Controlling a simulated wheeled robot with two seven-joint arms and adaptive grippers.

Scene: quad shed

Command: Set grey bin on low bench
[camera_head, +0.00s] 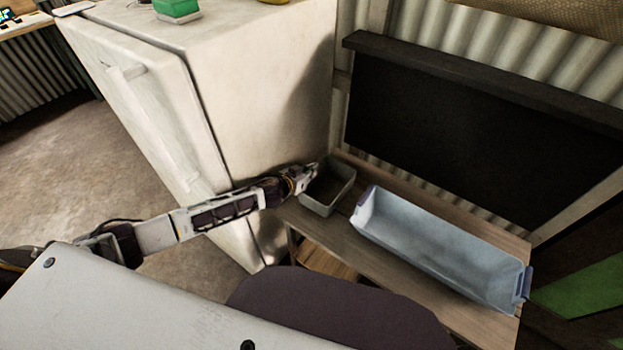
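The grey bin (322,209) is a small open box at the left end of the low wooden bench (372,262), close to the white fridge. It appears upright, at or just above the bench top. My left gripper (313,172) is at the bin's back left rim. The fingers are small and dark here, so I cannot tell whether they are shut on the rim. My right gripper is not in view.
A long pale blue bin (440,250) takes up most of the bench to the right of the grey bin. The white fridge (250,90) stands at left, with a green box (176,8) on top. A dark board (470,130) is behind the bench.

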